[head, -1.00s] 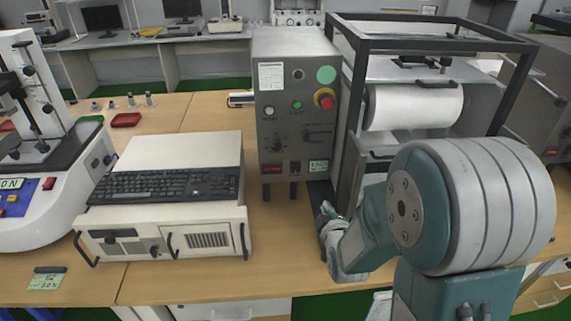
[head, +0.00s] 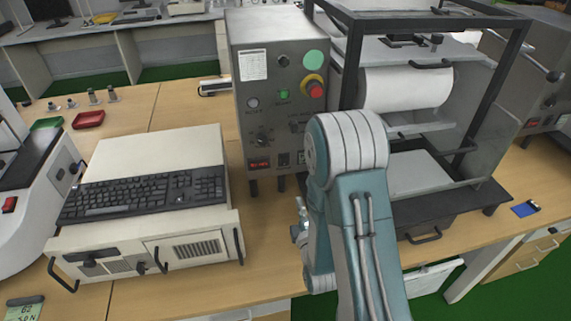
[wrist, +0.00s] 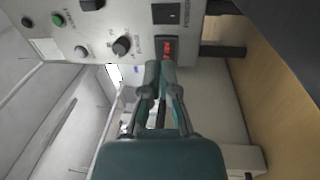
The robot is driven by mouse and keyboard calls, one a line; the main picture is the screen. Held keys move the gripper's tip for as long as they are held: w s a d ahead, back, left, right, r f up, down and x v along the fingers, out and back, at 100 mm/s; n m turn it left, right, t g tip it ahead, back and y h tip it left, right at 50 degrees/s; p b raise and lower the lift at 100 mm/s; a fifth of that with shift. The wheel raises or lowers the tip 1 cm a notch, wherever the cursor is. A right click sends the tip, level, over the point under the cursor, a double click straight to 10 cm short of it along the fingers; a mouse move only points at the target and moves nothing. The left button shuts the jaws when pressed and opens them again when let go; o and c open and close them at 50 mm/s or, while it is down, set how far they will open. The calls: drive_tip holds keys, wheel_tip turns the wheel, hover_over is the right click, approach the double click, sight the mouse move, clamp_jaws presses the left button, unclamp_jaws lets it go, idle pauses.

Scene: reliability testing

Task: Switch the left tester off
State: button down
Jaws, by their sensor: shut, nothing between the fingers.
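The grey control box (head: 237,120) of the drum tester stands in the middle of the head view. Low on its front is a red-lit switch (head: 259,163), with a black switch (head: 284,158) to its right. In the wrist view the panel appears turned sideways; the red-lit switch (wrist: 166,47) lies just beyond the fingertips and the black switch (wrist: 166,13) is above it. My gripper (wrist: 161,66) is shut and empty, pointing at the panel close to the red-lit switch. I cannot tell whether it touches. In the head view, my arm largely hides the gripper.
A keyboard (head: 145,194) lies on a beige computer case (head: 190,235) left of the box. A white tester (head: 30,185) is at the far left, and another grey machine (head: 545,105) at the far right. The drum tester's black frame (head: 350,60) rises beside my arm.

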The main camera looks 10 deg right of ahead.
sight(284, 159)
drive_tip(key=w, duration=0.4)
drive_tip(key=w+r, duration=0.1)
drive_tip(key=w, duration=0.8)
drive_tip(key=shift+w+a+r, duration=0.1)
drive_tip(key=shift+a+r, duration=0.15)
drive_tip(key=shift+r, duration=0.05)
drive_tip(key=shift+w+a, duration=0.15)
drive_tip(key=shift+w, duration=0.25)
drive_tip(key=shift+w+r, duration=0.15)
drive_tip(key=shift+w, duration=0.05)
